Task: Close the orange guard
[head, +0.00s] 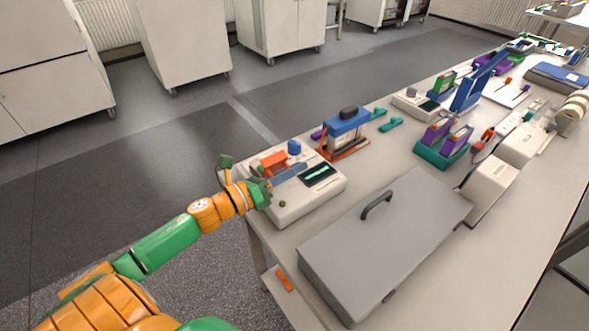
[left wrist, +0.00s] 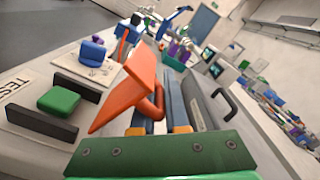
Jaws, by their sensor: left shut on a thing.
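The orange guard (head: 273,161) stands on the pale tester box (head: 300,205) near the table's left corner. In the left wrist view the guard (left wrist: 128,88) is a tilted orange plate, raised above the box top, with a looped handle on its right side. My left gripper (head: 266,187) is at the left edge of the box. In the left wrist view its fingers (left wrist: 165,103) are shut on the guard's handle, though the exact contact is partly hidden. My right gripper is in neither view.
A green block (left wrist: 58,100) between dark rails and a blue knob (left wrist: 92,50) are beside the guard. A large grey case (head: 385,245) with a handle lies to the right. A blue-topped orange stand (head: 345,132) is behind the box.

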